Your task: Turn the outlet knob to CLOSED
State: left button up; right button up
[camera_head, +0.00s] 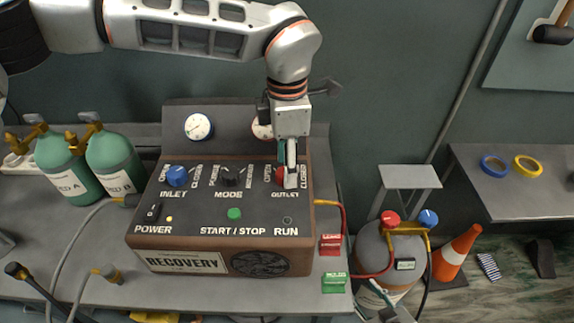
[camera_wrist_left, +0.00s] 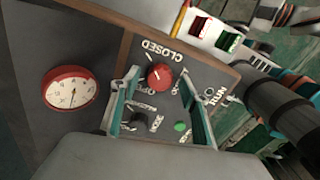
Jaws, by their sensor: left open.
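The red outlet knob (camera_head: 280,175) is at the right of the recovery unit's sloped panel, above the OUTLET label. In the left wrist view the knob (camera_wrist_left: 160,77) shows a short white mark, with the word CLOSED (camera_wrist_left: 161,50) beside it. My left gripper (camera_head: 288,178) is over the knob from above and partly hides it. In the left wrist view its two fingers (camera_wrist_left: 158,84) are spread, one on each side of the knob, with gaps visible. My right gripper (camera_head: 385,308) is at the bottom edge, in front of the grey cylinder; its finger opening is unclear.
The recovery unit (camera_head: 215,247) stands on a grey bench (camera_head: 90,235). The blue inlet knob (camera_head: 177,176) and black mode knob (camera_head: 231,176) are left of the outlet knob. Gauges (camera_head: 198,127) stand behind. A grey cylinder (camera_head: 372,250) and an orange cone (camera_head: 456,254) are to the right.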

pick_arm(q)
notch_tip(320, 180, up, 11)
dwell(0.3)
